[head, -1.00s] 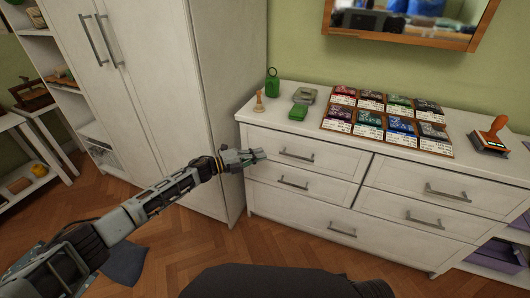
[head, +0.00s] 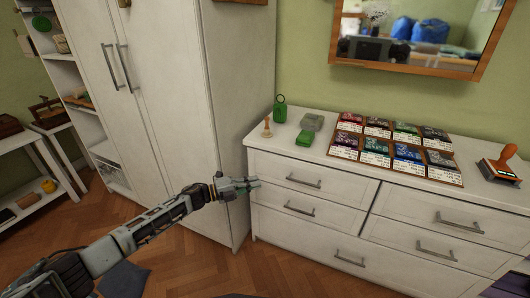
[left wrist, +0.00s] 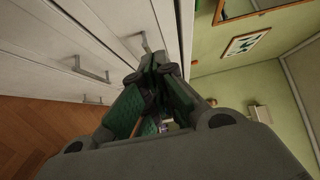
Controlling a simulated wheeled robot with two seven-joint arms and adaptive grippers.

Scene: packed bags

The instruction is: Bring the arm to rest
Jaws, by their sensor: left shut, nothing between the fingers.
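My left arm reaches in from the left in the head view. Its gripper (head: 254,184) is shut and empty, in front of the upper left part of the white dresser (head: 340,192), below the level of its top. In the left wrist view the green-padded fingers (left wrist: 152,92) come together with nothing held between them. My right gripper is not in view.
A white wardrobe (head: 180,110) stands left. Floor (head: 200,265) shows below.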

